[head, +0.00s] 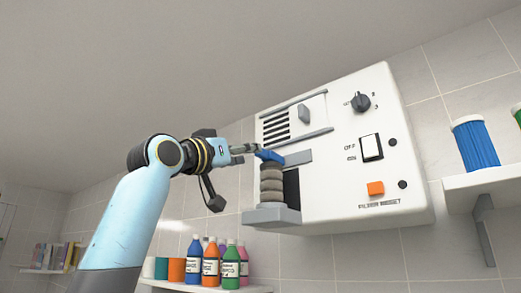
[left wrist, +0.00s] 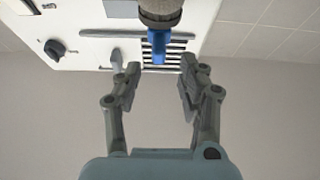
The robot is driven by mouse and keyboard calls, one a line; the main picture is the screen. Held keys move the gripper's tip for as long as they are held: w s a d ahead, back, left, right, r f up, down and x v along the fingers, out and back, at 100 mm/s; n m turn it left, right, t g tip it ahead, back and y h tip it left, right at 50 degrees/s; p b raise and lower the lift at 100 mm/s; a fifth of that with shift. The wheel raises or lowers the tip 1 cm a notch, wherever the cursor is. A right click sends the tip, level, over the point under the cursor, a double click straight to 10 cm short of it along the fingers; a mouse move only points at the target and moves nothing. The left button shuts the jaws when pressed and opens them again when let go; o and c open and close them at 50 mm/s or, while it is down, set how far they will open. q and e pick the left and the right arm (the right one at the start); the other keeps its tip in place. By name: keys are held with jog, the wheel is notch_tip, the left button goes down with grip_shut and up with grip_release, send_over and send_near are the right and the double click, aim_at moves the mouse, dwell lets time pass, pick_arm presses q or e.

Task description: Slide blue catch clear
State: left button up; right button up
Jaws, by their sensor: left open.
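The blue catch (head: 268,155) sits on the front of a white wall unit, at the top of a stack of grey-brown rings (head: 271,184) and at the left end of a short grey bar. My left gripper (head: 257,148) is right by the catch in the head view, its fingers partly overlapping it. In the left wrist view the blue catch (left wrist: 159,45) hangs between and beyond the fingertips of my open left gripper (left wrist: 160,85). I cannot tell whether a finger touches it. My right gripper is not in view.
The white unit (head: 345,110) carries a dark knob (head: 360,102), a rocker switch (head: 371,147), an orange button (head: 375,189) and a vent grille (head: 276,127). Bottles (head: 231,265) stand on a shelf below. Another shelf (head: 485,185) is at the right.

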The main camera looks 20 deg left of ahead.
aim_at(269, 157)
pick_arm(q)
jog(key=p+x, duration=0.1)
jog(key=x, duration=0.4)
jog(key=shift+w+d+r+p, duration=0.2)
jog(key=shift+w+p, duration=0.05)
jog(key=shift+p, duration=0.1)
jog(key=shift+w, duration=0.3)
jog(key=c, duration=0.8)
grip_shut()
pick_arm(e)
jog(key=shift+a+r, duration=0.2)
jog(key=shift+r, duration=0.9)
